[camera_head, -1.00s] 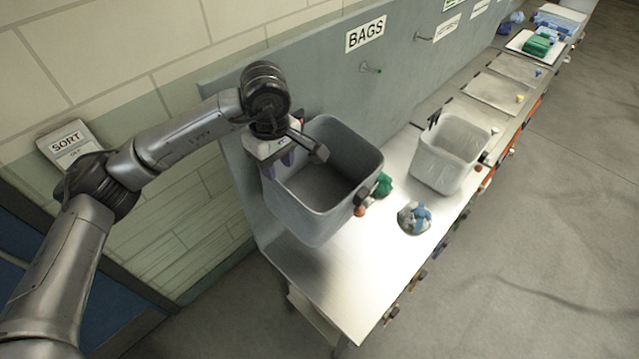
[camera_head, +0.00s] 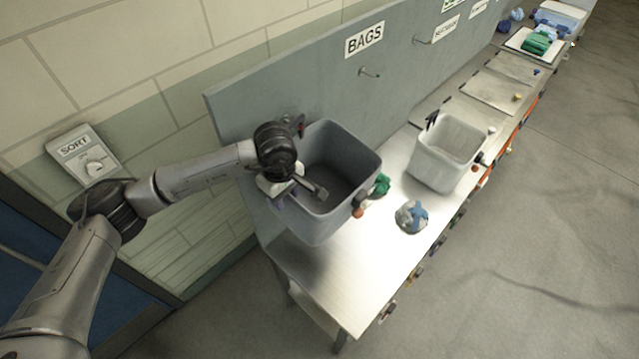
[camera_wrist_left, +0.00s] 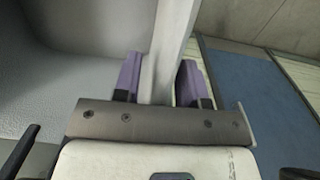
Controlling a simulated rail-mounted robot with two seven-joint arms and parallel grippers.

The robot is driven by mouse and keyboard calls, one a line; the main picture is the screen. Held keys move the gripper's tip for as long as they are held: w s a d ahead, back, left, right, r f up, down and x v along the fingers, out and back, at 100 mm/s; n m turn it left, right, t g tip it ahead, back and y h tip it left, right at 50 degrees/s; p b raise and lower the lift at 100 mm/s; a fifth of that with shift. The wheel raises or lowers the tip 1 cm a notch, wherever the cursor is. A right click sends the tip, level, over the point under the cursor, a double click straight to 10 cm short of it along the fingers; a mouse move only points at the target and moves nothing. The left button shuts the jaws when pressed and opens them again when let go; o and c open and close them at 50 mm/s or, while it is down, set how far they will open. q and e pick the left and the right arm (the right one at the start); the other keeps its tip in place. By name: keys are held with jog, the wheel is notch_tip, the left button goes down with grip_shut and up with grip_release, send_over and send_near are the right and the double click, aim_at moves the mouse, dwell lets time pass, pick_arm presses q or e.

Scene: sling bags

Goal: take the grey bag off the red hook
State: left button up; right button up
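The grey bag (camera_head: 340,205) looks like a deep open bin and hangs by the grey panel over the near end of the bench. A small red piece (camera_head: 301,127) at its back left corner looks like the red hook; my arm partly hides this corner. My left gripper (camera_head: 318,192) is at the bag's left rim. In the left wrist view its two purple fingers (camera_wrist_left: 158,80) stand apart, one on each side of the bag's pale wall (camera_wrist_left: 165,50), with a slight gap showing. My right gripper is out of view.
A pale lined bin (camera_head: 447,160) stands further along the bench (camera_head: 345,285). A green bundle (camera_head: 380,186) and a blue-and-white bundle (camera_head: 411,216) lie between. An empty hook (camera_head: 371,73) sticks out below the BAGS sign. The floor on the right is clear.

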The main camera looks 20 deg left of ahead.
pick_arm(q)
jog(key=shift+f, duration=0.1)
grip_shut()
dwell(0.3)
